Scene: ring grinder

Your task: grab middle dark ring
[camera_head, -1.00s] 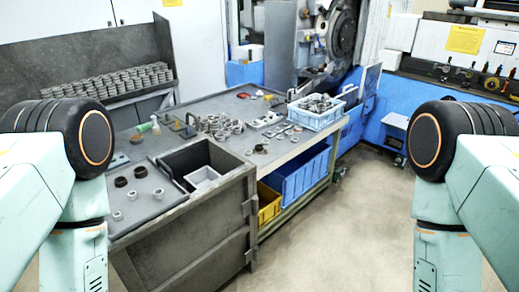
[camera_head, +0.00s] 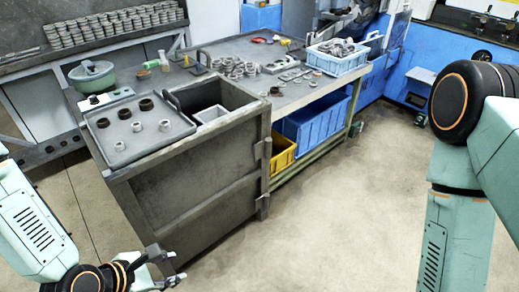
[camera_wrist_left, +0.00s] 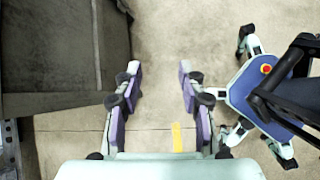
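Three dark rings stand in a slanting row on the grey tray (camera_head: 150,142) at the left end of the workbench. The middle dark ring (camera_head: 124,114) sits between the near-left dark ring (camera_head: 102,123) and the far-right dark ring (camera_head: 146,104). My left gripper (camera_head: 170,266) is low in front of the cabinet, well below and apart from the rings. In the left wrist view its fingers (camera_wrist_left: 159,75) are spread apart with only floor between them. My right arm shows at the right of the head view, but its gripper is out of frame.
Several silver rings (camera_head: 137,126) stand on the same tray in front of the dark ones. An open bin with a small grey box (camera_head: 210,114) is right of the tray. The dark cabinet's side (camera_wrist_left: 65,50) is left of my left gripper. Floor in front is clear.

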